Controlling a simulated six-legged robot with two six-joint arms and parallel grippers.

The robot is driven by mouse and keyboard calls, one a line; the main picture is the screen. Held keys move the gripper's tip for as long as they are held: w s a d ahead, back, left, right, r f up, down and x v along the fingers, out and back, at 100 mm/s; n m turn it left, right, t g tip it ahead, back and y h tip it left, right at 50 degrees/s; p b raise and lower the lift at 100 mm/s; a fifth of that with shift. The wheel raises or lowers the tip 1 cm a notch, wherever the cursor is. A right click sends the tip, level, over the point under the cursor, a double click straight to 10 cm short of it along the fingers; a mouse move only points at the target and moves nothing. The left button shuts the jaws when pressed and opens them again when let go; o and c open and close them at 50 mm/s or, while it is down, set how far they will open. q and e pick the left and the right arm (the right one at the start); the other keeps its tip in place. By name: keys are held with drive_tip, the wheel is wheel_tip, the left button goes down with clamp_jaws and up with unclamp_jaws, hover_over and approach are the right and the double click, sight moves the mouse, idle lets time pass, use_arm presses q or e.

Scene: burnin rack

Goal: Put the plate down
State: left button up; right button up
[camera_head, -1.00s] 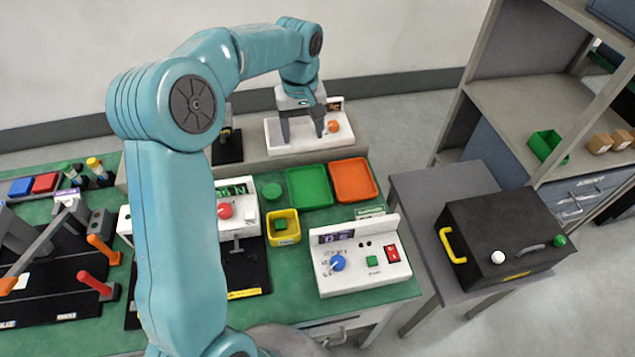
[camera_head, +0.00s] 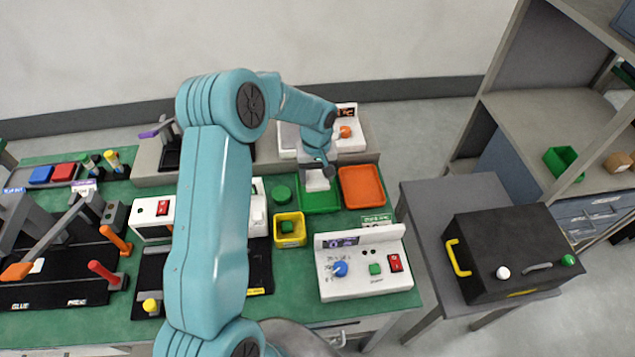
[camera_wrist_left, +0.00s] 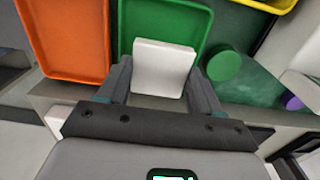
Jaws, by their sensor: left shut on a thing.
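My left gripper (camera_head: 318,170) is shut on a small white square plate (camera_head: 316,181), above the green tray (camera_head: 322,205). In the left wrist view the plate (camera_wrist_left: 162,67) sits between the two fingers of the gripper (camera_wrist_left: 158,82), with the green tray (camera_wrist_left: 205,22) behind it. I cannot tell how high the plate is above the tray, or whether it touches it. My right gripper is not in view.
An orange tray (camera_head: 362,187) stands right of the green one. A white control box (camera_head: 365,270) stands in front, and a white unit with an orange knob (camera_head: 345,131) behind.

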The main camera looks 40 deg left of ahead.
sight(317, 178)
use_arm(q)
wheel_tip(317, 178, down, 4)
drive_tip(key=shift+r+p, duration=0.15)
drive_tip(key=shift+p, duration=0.15)
drive_tip(key=shift+w+f, duration=0.1)
drive_tip(key=shift+f, duration=0.35)
drive_tip(key=shift+r, duration=0.1)
drive_tip(key=o, duration=0.8)
drive_tip(key=shift+f, duration=0.2)
drive_tip(key=shift+c, duration=0.2)
drive_tip(key=shift+r, duration=0.1)
